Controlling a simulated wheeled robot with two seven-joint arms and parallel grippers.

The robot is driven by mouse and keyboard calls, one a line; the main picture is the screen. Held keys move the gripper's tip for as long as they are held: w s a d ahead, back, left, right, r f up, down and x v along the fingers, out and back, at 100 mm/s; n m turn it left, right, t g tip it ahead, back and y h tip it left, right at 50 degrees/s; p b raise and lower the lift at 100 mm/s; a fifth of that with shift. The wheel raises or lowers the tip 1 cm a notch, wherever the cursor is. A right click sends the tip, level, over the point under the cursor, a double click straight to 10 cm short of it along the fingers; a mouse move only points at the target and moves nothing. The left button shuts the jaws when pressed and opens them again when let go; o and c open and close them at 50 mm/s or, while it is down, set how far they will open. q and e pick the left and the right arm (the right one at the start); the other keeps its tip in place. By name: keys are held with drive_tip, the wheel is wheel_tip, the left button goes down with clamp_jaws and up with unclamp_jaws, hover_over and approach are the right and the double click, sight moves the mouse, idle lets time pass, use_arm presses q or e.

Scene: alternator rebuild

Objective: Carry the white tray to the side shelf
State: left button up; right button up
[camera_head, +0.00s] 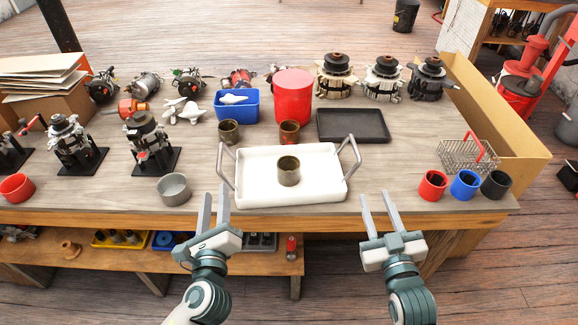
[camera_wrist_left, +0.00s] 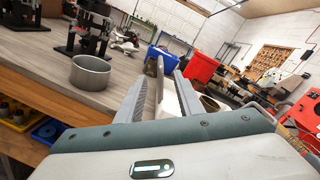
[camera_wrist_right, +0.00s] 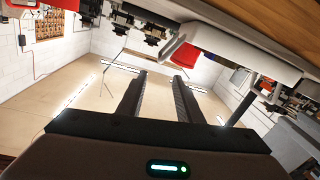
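The white tray (camera_head: 325,178) lies flat on the workbench near its front edge, with a metal cup (camera_head: 289,172) standing on it. Grey bar handles rise at its left (camera_head: 226,168) and right (camera_head: 352,158) ends. My left gripper (camera_head: 214,198) is open in front of the left handle; in the left wrist view that handle (camera_wrist_left: 160,85) shows between the fingers, but contact cannot be told. My right gripper (camera_head: 376,197) is open and empty, right of and in front of the right handle. The right wrist view shows the tray (camera_wrist_right: 245,68) tilted at upper right. Which furniture is the side shelf is unclear.
A grey cup (camera_head: 174,189) stands left of the tray. Two cups, a red canister (camera_head: 293,97), blue bin (camera_head: 236,107) and black tray (camera_head: 353,125) stand behind. Red, blue and black cups (camera_head: 465,185) and a wire basket (camera_head: 468,156) are right. A wooden rack (camera_head: 492,32) is far right.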

sight(220, 144)
use_arm(q)
drive_tip(key=shift+s, duration=0.15)
use_arm(e)
drive_tip(key=shift+s, duration=0.15)
